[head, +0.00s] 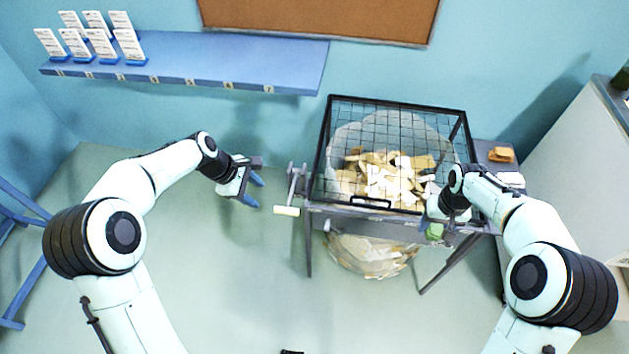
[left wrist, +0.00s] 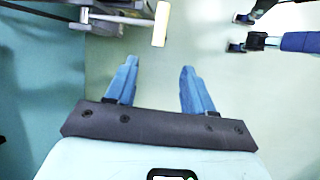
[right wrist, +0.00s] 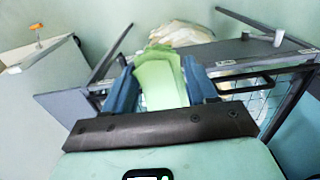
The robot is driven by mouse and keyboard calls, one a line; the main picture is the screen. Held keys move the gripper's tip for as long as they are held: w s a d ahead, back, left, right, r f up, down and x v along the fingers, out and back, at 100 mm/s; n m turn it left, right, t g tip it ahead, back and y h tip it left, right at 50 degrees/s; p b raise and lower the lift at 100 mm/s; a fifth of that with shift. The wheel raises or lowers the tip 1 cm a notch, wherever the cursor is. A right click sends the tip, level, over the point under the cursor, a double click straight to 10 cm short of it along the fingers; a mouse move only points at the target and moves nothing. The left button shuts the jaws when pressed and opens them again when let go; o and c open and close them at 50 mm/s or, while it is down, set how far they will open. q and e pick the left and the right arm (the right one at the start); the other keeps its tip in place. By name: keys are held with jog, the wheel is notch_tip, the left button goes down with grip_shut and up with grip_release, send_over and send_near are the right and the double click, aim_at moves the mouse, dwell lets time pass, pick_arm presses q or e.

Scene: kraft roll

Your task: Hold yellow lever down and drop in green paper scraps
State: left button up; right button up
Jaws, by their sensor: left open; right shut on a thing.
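The pale yellow lever handle (head: 287,211) sticks out at the left front of the black mesh cage (head: 372,203); it also shows in the left wrist view (left wrist: 161,24). My left gripper (head: 256,191) is open and empty, to the left of the handle and apart from it. My right gripper (right wrist: 163,80) is shut on green paper scraps (right wrist: 160,76), a stack of pale green sheets. In the head view the green scraps (head: 435,231) are at the cage's right front corner, partly hidden by my right gripper. The cage holds a heap of cream and tan scraps (head: 385,180).
A clear bag (head: 370,257) with scraps hangs below the cage's stand. A blue shelf (head: 190,60) with white cards is on the back wall. A dark side surface with an orange item (head: 501,154) is right of the cage. The floor at front is mostly clear.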

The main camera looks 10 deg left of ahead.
aim_at(278, 208)
pick_arm(q)
jog(key=x, duration=1.1)
jog(key=shift+w+d+f, duration=0.1)
jog(key=shift+f, duration=0.1)
